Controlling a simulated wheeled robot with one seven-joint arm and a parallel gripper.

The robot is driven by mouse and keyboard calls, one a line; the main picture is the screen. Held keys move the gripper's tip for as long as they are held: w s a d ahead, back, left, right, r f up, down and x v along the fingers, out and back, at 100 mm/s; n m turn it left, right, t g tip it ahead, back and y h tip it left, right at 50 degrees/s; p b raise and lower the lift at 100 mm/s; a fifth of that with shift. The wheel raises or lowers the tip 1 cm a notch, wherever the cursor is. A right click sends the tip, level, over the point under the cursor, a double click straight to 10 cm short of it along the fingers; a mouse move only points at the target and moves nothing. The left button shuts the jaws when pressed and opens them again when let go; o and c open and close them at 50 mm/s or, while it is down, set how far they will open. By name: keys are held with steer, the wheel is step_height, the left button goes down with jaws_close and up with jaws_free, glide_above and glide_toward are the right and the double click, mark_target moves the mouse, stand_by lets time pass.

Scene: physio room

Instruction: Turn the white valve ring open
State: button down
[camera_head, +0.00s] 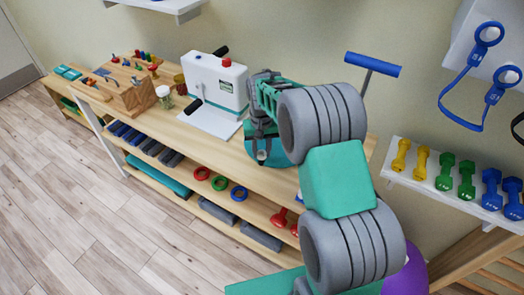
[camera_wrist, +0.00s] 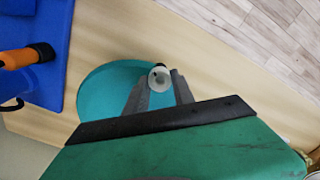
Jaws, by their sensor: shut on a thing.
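A small white round piece, which looks like the valve ring (camera_wrist: 160,78), sits between my fingertips in the wrist view. My gripper (camera_wrist: 158,88) is shut on it, with a grey finger on either side. In the head view my gripper (camera_head: 262,146) points down over the bench top, and a small pale spot at its tips looks like the ring (camera_head: 261,155). A teal round disc (camera_wrist: 98,88) lies under the fingers; it also shows in the head view (camera_head: 281,158). The ring's turn angle and what it is mounted on cannot be made out.
A white machine with a red knob (camera_head: 215,82) stands left of my gripper on the wooden bench (camera_head: 180,130). A blue T-handle (camera_head: 373,65) rises behind my arm. A blue thing with an orange handle (camera_wrist: 17,58) is close by in the wrist view. Dumbbells (camera_head: 445,170) sit on a shelf right.

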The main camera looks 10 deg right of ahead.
stand_by(0.4)
steer(key=c, duration=1.1)
jaws_free()
steer(key=shift+o, duration=0.2)
